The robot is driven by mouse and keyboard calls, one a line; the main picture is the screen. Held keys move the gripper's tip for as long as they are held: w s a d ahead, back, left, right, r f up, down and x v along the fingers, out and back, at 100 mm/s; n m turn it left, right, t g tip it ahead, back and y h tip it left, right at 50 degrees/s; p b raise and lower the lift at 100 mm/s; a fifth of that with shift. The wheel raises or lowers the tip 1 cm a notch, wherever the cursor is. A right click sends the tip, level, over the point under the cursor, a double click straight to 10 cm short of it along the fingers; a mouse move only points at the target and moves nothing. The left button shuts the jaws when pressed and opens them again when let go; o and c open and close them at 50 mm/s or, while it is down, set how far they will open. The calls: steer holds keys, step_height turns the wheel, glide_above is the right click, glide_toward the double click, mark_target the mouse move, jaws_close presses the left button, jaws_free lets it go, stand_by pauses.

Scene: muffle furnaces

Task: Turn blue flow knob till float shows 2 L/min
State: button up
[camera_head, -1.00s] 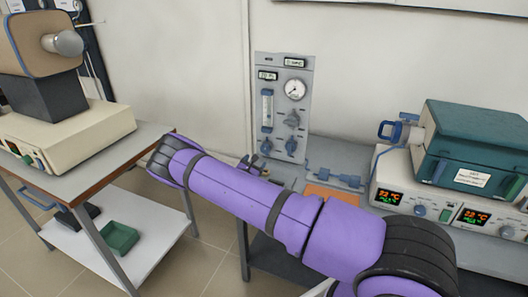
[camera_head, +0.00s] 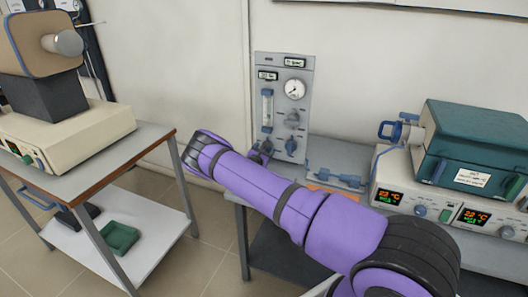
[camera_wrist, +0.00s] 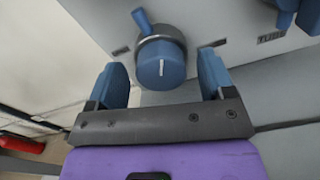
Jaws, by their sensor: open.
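The grey gas panel (camera_head: 305,135) stands against the wall with a clear flow tube (camera_head: 267,110) on its left side. The tube's float is too small to read. In the wrist view a round blue knob (camera_wrist: 161,66) with a white line on its face sits on the panel. My gripper (camera_wrist: 162,80) is open, its two blue fingers on either side of the knob's lower part with gaps to it. I cannot see any contact. In the head view my gripper (camera_head: 262,154) is small, at the panel's lower left, partly behind my arm.
A second blue knob (camera_head: 291,146) is to the right on the panel, below a grey-blue valve (camera_head: 293,119) and a round gauge (camera_head: 295,89). A teal furnace (camera_head: 470,145) stands on the bench at right. A beige furnace (camera_head: 70,130) is on the left table.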

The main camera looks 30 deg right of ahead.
steer(key=shift+c, duration=0.4)
steer(key=c, duration=0.9)
steer(key=shift+o, duration=0.2)
steer(key=shift+n, duration=0.7)
steer(key=o, duration=0.9)
steer(key=shift+o, duration=0.2)
steer(key=v, duration=1.1)
